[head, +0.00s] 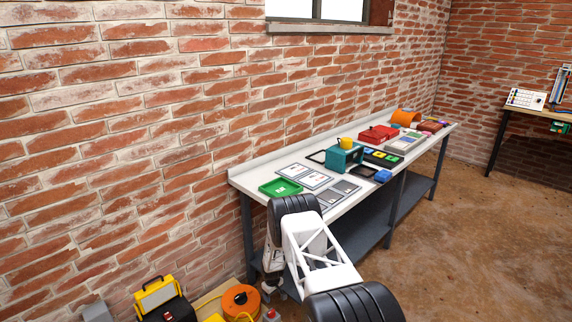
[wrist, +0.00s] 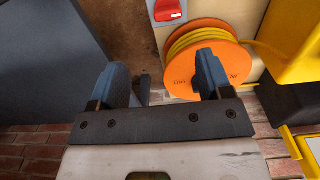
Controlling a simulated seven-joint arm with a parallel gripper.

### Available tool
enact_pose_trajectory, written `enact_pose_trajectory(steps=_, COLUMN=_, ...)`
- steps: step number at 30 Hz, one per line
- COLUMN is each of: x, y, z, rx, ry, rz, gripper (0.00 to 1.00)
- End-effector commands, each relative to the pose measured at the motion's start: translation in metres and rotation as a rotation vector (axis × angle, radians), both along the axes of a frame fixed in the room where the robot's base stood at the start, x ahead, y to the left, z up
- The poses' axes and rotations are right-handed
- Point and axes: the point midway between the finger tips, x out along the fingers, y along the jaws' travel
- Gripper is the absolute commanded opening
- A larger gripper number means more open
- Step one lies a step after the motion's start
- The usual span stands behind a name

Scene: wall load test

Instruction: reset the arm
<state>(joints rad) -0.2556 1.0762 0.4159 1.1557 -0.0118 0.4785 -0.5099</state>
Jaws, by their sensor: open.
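My gripper (wrist: 162,78) shows in the wrist view with its two dark blue fingers spread apart. Nothing is seen held between them. An orange cable reel (wrist: 240,58) with yellow cable lies beyond the right finger, which overlaps it in the picture. I cannot tell the distance between them. In the head view my white and black arm reaches down beside the near end of the workbench (head: 262,191). The fingers are not clear there.
On the floor by the brick wall are a yellow work light (head: 158,294) and the orange reel (head: 241,301). Open floor (head: 470,240) lies right.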

Motion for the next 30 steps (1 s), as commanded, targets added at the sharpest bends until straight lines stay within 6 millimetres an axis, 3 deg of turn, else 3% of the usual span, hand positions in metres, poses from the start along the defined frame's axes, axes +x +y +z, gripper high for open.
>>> enact_pose_trajectory(steps=1, x=0.003, y=-0.002, z=0.017, rx=0.000, ry=-0.007, rz=-0.007, gripper=0.72)
enact_pose_trajectory(steps=14, x=0.007, y=-0.024, z=0.154, rx=-0.001, ry=-0.048, rz=-0.076, gripper=0.72)
enact_pose_trajectory(steps=30, x=-0.015, y=-0.061, z=0.318, rx=0.005, ry=-0.077, rz=-0.173, gripper=0.72)
